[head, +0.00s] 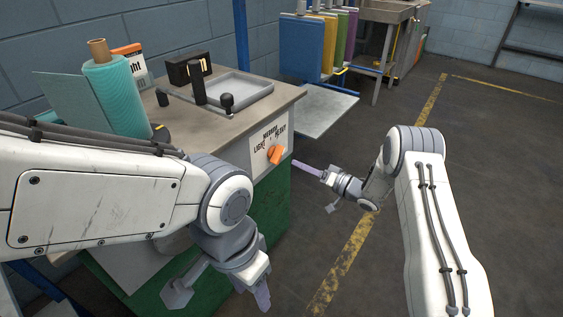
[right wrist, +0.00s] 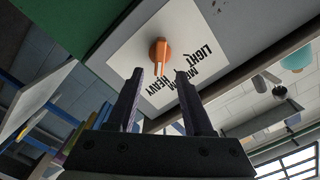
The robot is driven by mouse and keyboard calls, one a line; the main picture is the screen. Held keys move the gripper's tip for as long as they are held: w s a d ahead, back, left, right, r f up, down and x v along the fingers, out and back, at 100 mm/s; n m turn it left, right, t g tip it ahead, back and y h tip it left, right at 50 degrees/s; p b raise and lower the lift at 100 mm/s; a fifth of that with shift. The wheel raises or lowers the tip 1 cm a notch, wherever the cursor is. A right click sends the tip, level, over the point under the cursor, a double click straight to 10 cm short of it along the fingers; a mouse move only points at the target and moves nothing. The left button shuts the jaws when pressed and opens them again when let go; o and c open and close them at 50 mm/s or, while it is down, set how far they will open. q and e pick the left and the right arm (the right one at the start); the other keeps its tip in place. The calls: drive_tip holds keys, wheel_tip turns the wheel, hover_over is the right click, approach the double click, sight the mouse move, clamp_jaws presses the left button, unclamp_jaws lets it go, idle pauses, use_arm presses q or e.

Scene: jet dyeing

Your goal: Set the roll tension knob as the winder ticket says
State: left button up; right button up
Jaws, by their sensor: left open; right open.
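The orange roll tension knob (head: 274,154) sits on a white plate (head: 266,139) on the machine's front, printed LIGHT, MEDIUM, HEAVY. In the right wrist view the knob (right wrist: 160,50) shows just beyond the fingertips; I cannot tell its exact setting. My right gripper (head: 308,170) points at the knob from the right, open, empty and apart from it. A white and orange card (head: 133,62), perhaps the winder ticket, stands behind the teal roll, partly hidden; its last letters look like "ht". My left gripper (head: 262,297) is open and empty, hanging low in front of the machine.
The teal roll (head: 116,97) stands on the worktop (head: 283,92), near a grey tray (head: 240,92), a black lever (head: 227,101) and a dark box (head: 188,70). A grey shelf (head: 322,108) juts out behind the knob. The floor at right is clear.

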sight(281, 156)
drive_tip(key=b+x, duration=0.1)
drive_tip(key=x, duration=0.7)
drive_tip(key=shift+w+a+b, duration=0.15)
drive_tip(key=shift+a+b, duration=0.1)
drive_tip(key=shift+b, duration=0.1)
clamp_jaws()
